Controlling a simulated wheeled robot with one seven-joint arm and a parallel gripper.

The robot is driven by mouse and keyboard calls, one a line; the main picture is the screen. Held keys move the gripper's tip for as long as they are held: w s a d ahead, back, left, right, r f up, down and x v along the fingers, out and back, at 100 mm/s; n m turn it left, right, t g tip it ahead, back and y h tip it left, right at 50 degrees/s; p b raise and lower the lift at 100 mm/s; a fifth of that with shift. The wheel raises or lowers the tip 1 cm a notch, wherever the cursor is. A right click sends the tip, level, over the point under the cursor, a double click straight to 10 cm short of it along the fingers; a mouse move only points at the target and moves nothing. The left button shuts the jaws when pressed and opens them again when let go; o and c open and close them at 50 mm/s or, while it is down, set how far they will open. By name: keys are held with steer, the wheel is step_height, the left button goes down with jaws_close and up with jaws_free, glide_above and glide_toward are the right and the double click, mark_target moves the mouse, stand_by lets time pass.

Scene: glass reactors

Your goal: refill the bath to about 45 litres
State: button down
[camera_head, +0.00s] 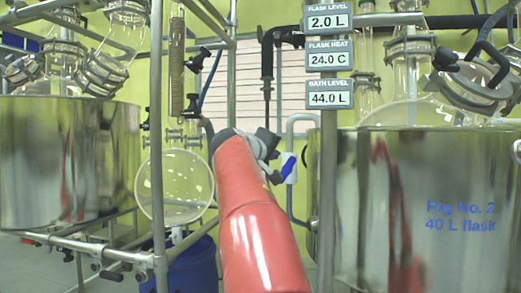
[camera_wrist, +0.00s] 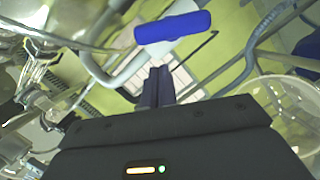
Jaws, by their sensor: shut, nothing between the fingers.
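The bath (camera_head: 350,210) is a large shiny steel vessel at the right, marked "Rig No. 2 40 L flask". Its bath level display (camera_head: 330,93) reads 44.0 L. A blue valve handle (camera_head: 288,166) shows on a pale pipe left of the bath. In the wrist view a blue handle (camera_wrist: 172,27) lies across a curved pipe just beyond my fingertips. My gripper (camera_wrist: 158,72) is shut and empty, with a visible gap to the handle. In the head view my red arm hides part of the gripper.
Displays above show flask level 2.0 L (camera_head: 328,22) and flask heat 24.0 C (camera_head: 330,57). A second steel vessel (camera_head: 50,165) stands left. A round glass flask (camera_head: 175,190) and metal frame posts (camera_head: 156,120) stand close to my arm's left.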

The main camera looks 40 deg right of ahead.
mark_target(294, 160)
steer(key=shift+s+d+f, duration=0.5)
steer(key=shift+s+f, duration=0.05)
steer(key=shift+s, duration=0.1)
steer(key=shift+s+d+r+m+y, duration=0.2)
steer(key=shift+s+m+y, duration=0.1)
steer(key=shift+m, duration=0.6)
steer(key=shift+d, duration=0.1)
steer(key=m, duration=0.2)
steer(key=s+d+m+t+y, duration=0.1)
steer(key=m, duration=0.1)
steer(key=s+m+y, duration=0.1)
steer(key=m, duration=0.2)
steer(key=shift+s+d+f+t+b, duration=0.1)
steer(key=shift+d+f+t+b, duration=0.2)
steer(key=shift+d+t, duration=0.1)
steer(key=shift+s+d+f, duration=0.1)
stand_by(0.6)
stand_by(0.4)
